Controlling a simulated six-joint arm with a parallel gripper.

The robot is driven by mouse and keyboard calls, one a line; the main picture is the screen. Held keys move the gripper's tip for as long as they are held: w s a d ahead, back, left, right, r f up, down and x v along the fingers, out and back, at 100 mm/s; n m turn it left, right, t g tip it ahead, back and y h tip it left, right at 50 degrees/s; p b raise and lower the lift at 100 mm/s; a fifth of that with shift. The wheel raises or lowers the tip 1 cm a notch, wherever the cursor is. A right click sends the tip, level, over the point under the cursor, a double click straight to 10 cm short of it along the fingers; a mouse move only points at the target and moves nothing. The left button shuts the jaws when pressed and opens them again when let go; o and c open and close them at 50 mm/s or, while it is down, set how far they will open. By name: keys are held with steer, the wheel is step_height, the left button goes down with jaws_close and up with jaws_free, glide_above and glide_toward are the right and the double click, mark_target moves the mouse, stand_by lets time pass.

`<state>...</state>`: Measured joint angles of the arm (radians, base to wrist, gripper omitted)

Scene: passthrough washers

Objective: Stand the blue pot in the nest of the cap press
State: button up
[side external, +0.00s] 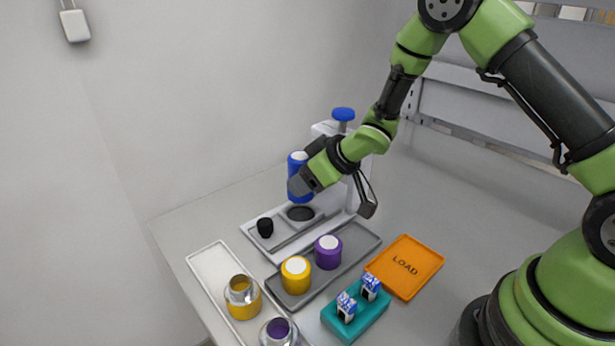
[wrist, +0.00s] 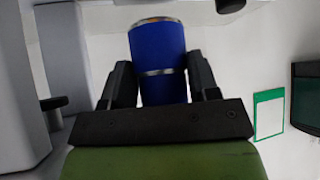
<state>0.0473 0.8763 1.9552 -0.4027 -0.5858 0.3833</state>
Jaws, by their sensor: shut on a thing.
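The blue pot (side external: 294,188) is upright in my gripper (side external: 303,182), just above the cap press. In the wrist view the blue pot (wrist: 158,55) sits between the two dark fingers of my gripper (wrist: 158,85), which are shut on it. The cap press (side external: 341,130) is a pale frame with a blue knob on top. Its nest (side external: 301,213) is a dark round recess in the grey base, a little below the pot; the pot appears clear of it. My gripper and wrist hide part of the press column.
A black knob (side external: 265,227) stands on the press base. A grey tray (side external: 357,250) holds a yellow pot (side external: 296,275) and a purple pot (side external: 328,251). A white tray (side external: 207,263) holds ringed pots. A teal block (side external: 350,322) and an orange LOAD tray (side external: 420,253) lie in front.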

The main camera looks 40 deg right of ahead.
mark_target(312, 194)
steer(key=shift+f, duration=0.15)
steer(key=shift+f, duration=0.85)
steer(key=shift+f, duration=0.15)
steer(key=shift+f, duration=0.45)
steer(key=shift+f, duration=0.15)
stand_by(0.3)
steer(key=shift+f, duration=0.55)
stand_by(0.4)
steer(key=o, duration=1.4)
